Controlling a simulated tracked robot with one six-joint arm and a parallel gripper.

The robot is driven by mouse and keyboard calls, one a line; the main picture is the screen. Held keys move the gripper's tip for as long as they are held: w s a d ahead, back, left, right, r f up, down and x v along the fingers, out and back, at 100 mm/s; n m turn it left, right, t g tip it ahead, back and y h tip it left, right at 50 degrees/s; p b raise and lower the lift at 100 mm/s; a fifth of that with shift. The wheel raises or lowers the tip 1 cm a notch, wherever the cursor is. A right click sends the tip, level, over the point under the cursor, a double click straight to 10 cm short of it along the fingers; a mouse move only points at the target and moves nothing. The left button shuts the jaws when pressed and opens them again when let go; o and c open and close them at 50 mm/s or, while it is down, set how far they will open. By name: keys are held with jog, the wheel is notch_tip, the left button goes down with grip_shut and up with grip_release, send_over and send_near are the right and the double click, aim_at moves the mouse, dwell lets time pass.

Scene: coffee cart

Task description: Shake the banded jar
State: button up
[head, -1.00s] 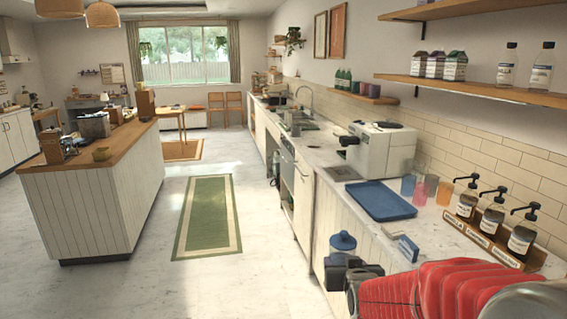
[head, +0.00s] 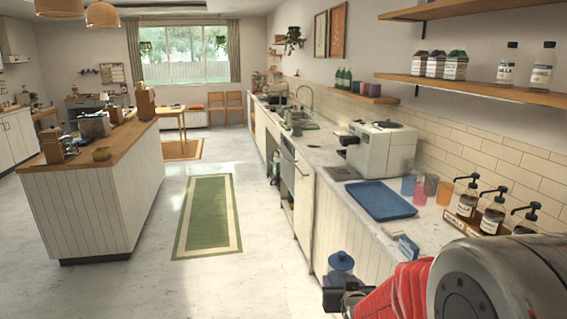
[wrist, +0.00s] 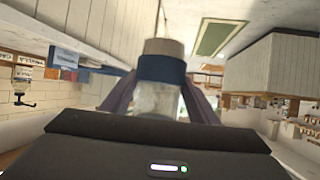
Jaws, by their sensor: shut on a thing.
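The banded jar (head: 341,262) shows at the lower middle of the head view, with blue on its upper part and a clear body below. In the wrist view the jar (wrist: 161,68) has a pale tan end, a broad blue band and a see-through glass body. My gripper (wrist: 157,98) is shut on the jar, with one dark finger on each side. In the head view my gripper (head: 342,298) is partly hidden behind my red arm link. The jar is held in the air in front of the counter, clear of its edge. I cannot tell the contents.
The counter (head: 345,215) on the right bears a blue tray (head: 381,200), coloured cups (head: 431,185), a white machine (head: 381,148), pump bottles (head: 492,213) and a small blue sign (head: 408,247) near the edge. The floor around the green rug (head: 208,215) is open.

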aim_at(342, 261)
notch_tip(342, 261, up, 7)
jog(key=shift+f, duration=0.1)
notch_tip(342, 261, down, 7)
jog(key=shift+r, duration=0.2)
notch_tip(342, 261, up, 7)
jog(key=shift+f, duration=0.2)
notch_tip(342, 261, down, 6)
jog(key=shift+f, duration=0.25)
jog(key=shift+r, duration=0.1)
